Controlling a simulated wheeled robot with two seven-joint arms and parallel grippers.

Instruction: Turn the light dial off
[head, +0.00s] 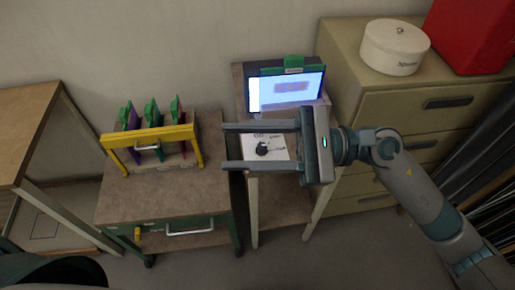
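The light dial (263,149) is a small black knob on a white plate (252,138), on the narrow stand right of the middle. Behind it a light panel (263,93) glows bluish white, with a blurred reddish patch on it. My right gripper (229,146) reaches in from the right with its two fingers wide apart and nothing held. I cannot tell how far above the dial the fingers are. My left gripper is not in view.
A brown-topped cart (178,200) at left carries a yellow-barred rack (151,134) with several green-topped pieces. A wooden table (25,115) stands far left. A drawer cabinet (440,125) at right bears a round white box (395,47) and a red case (470,38).

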